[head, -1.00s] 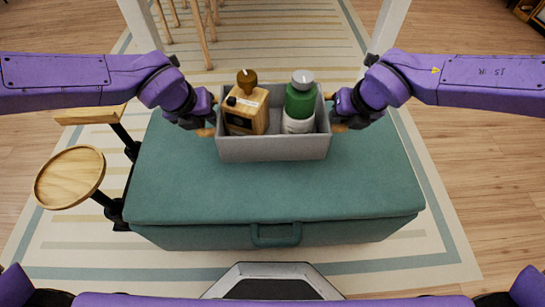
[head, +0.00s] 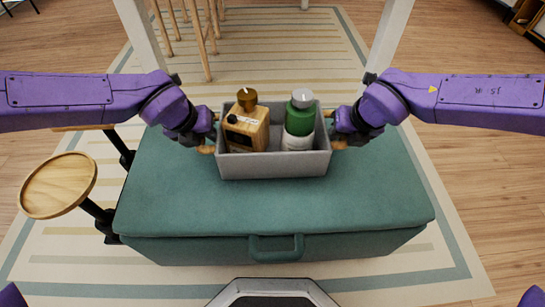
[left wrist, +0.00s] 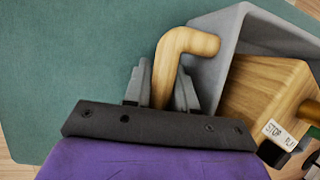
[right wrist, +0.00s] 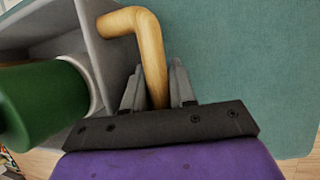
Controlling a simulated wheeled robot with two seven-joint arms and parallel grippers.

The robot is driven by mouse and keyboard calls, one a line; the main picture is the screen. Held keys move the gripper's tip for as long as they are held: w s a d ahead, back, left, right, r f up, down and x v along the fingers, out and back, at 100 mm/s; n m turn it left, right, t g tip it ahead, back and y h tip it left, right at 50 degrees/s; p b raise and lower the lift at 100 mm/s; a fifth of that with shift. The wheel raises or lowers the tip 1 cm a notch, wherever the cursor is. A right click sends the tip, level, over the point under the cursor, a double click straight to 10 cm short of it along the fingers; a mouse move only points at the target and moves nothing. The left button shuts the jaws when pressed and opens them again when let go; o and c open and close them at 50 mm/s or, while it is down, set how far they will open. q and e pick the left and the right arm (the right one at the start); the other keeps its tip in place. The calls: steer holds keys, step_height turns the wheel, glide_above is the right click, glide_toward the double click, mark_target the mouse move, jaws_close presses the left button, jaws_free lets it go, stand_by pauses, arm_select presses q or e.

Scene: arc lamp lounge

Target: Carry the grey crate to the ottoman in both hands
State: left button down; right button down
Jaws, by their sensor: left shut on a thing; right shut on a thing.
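The grey crate (head: 272,165) is over the teal ottoman (head: 290,210) in the head view, looking level; I cannot tell whether it touches the top. In it stand a wooden box-shaped bottle (head: 246,128) with a brown knob and a green and white bottle (head: 299,122). My left gripper (head: 210,142) is shut on the crate's left wooden handle, which shows in the left wrist view (left wrist: 180,60). My right gripper (head: 334,138) is shut on the right wooden handle, clear in the right wrist view (right wrist: 148,50). The fingertips are partly hidden in the head view.
A round wooden side tray (head: 58,185) on a dark stand is left of the ottoman. Wooden legs (head: 205,40) stand behind on the striped rug (head: 270,40). The ottoman's front top is bare, with a handle (head: 276,247) on its front face.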

arm_select(q)
steer(key=shift+a+f+b, duration=0.1)
steer(key=shift+f+b, duration=0.2)
steer(key=shift+f, duration=0.35)
arm_select(e)
steer(key=shift+d+f, duration=0.1)
steer(key=shift+f, duration=0.55)
arm_select(q)
steer(key=c, duration=1.3)
jaws_free()
steer(key=shift+f, duration=0.2)
steer(key=shift+c, duration=0.2)
arm_select(e)
steer(key=c, duration=1.3)
jaws_free()
steer(key=shift+f, duration=0.2)
steer(key=shift+c, duration=0.2)
arm_select(q)
steer(key=o, duration=0.4)
steer(key=shift+r, duration=0.2)
arm_select(e)
steer(key=o, duration=0.4)
steer(key=shift+r, duration=0.2)
